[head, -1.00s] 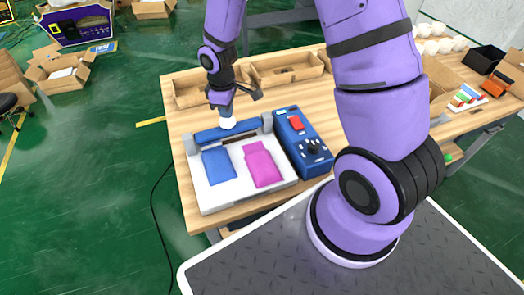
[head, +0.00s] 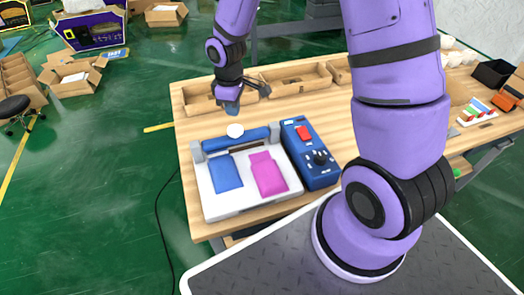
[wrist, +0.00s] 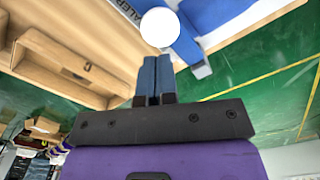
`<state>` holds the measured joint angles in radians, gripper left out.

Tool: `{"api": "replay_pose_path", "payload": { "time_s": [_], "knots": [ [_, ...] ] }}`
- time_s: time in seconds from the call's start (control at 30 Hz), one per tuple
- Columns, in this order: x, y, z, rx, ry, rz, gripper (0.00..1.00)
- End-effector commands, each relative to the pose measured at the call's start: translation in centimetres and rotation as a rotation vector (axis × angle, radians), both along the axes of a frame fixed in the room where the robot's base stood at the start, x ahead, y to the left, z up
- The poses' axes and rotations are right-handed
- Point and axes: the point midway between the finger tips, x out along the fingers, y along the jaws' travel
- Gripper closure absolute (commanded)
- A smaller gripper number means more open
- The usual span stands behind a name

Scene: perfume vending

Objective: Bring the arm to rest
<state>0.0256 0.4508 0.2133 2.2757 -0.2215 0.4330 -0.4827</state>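My purple arm reaches over the wooden table (head: 181,133) in the head view. My gripper (head: 232,110) points down, above the back edge of a white and blue sealing device (head: 213,207). In the wrist view my gripper (wrist: 154,60) has its two blue fingertips together with nothing seen between them. A white round thing (head: 235,130) is on or above the device's blue bar, just below the fingertips. It also shows in the wrist view (wrist: 160,27), beyond the fingertips. Whether they touch is unclear, but a gap seems to show.
A blue pouch (head: 226,174) and a pink pouch (head: 268,173) lie on the device. Cardboard trays (head: 297,80) line the table's back.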

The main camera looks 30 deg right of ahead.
Motion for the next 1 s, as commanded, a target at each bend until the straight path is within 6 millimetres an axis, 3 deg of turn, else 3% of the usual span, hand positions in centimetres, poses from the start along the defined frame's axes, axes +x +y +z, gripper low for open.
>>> {"api": "replay_pose_path", "payload": {
  "time_s": [0.23, 0.37, 0.67, 1.0],
  "knots": [
    [0.0, 0.0, 0.1, -0.001, -0.002, -0.002, 1.0],
    [-0.2, -0.4, 1.5, -0.007, -0.017, -0.025, 1.0],
    [-1.9, -2.1, 8.8, -0.032, -0.098, -0.161, 1.0],
    [-5.7, -3.9, 16.5, -0.029, -0.192, -0.335, 1.0]
  ]
}}
